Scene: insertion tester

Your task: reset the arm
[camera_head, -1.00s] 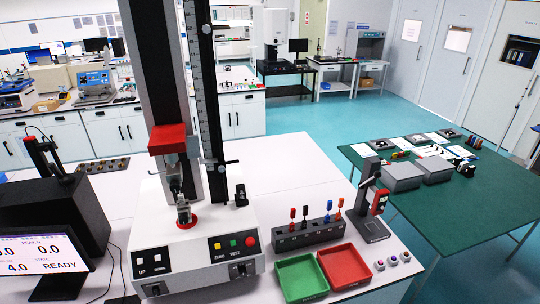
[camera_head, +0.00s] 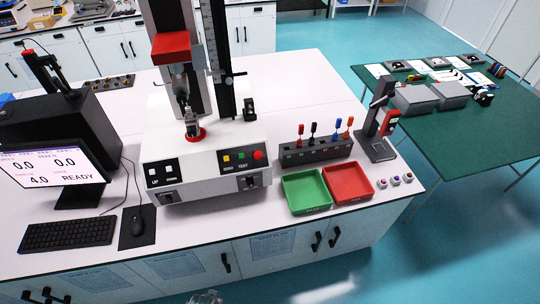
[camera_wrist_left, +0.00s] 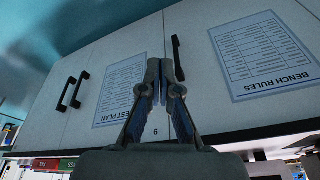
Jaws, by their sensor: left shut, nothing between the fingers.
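My left gripper (camera_wrist_left: 160,70) is in the left wrist view, with its two fingers together and nothing between them. It points toward the white cabinet doors under the bench. A small grey piece of what looks like a gripper (camera_head: 205,297) shows at the bottom edge of the head view, below the bench top. I cannot tell there which arm it belongs to. My right gripper is not clearly seen in any view. The tester (camera_head: 205,155) stands on the bench with its column upright.
The white bench (camera_head: 300,218) holds a green tray (camera_head: 306,206), a red tray (camera_head: 348,197), a dark tool rack (camera_head: 318,150), a monitor (camera_head: 50,172) and a keyboard (camera_head: 67,233). Cabinet doors (camera_head: 270,258) with handles face the front. A green table (camera_head: 450,130) stands at right.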

